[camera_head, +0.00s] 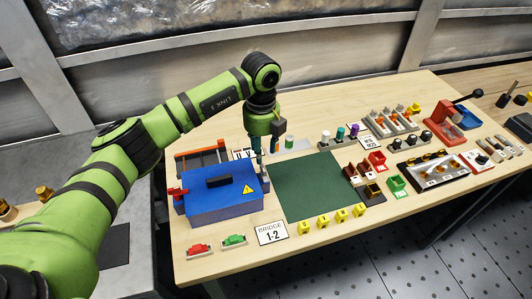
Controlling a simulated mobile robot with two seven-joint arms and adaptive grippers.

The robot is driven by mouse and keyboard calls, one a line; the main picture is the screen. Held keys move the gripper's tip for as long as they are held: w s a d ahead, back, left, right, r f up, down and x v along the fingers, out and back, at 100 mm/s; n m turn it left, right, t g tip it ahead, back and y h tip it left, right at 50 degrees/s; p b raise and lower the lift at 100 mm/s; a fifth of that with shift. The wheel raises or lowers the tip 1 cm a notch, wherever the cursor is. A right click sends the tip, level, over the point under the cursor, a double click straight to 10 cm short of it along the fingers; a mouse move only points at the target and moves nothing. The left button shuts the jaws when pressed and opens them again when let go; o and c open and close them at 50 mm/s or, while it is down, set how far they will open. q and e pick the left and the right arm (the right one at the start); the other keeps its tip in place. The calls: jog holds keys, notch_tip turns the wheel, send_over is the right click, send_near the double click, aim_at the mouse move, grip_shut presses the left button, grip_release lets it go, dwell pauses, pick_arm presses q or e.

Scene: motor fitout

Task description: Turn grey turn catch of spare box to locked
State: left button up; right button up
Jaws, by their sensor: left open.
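The spare box appears to be the blue box (222,207) with a black handle and a yellow warning triangle on its lid, at the left of the table. A red lever (177,192) sticks out at its left side. My left gripper (258,154) points down from the green arm, by the back right corner of the box. It is open, and I see nothing held in it. I cannot make out the grey turn catch or its position; the gripper may hide it. Contact between gripper and box cannot be told. My right gripper is out of view.
A green mat (322,184) lies right of the box. Yellow numbered blocks (323,221) line its front edge. A "BRIDGE 1-2" card (271,233), a red piece (199,249) and a green piece (234,240) lie in front. Trays and small parts crowd the right.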

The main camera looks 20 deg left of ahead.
aim_at(262, 167)
pick_arm(q)
jog(key=shift+s+f+p, duration=0.55)
jog(key=shift+s+f, duration=0.35)
jog(key=shift+s, duration=0.1)
jog(key=f, duration=0.2)
jog(key=w+f+p, duration=0.1)
jog(key=f, duration=0.1)
jog(key=shift+w+d+f, duration=0.1)
jog(key=shift+w, duration=0.1)
jog(key=shift+s, duration=0.3)
jog(key=shift+c, duration=0.4)
jog(key=shift+w, duration=0.15)
grip_shut()
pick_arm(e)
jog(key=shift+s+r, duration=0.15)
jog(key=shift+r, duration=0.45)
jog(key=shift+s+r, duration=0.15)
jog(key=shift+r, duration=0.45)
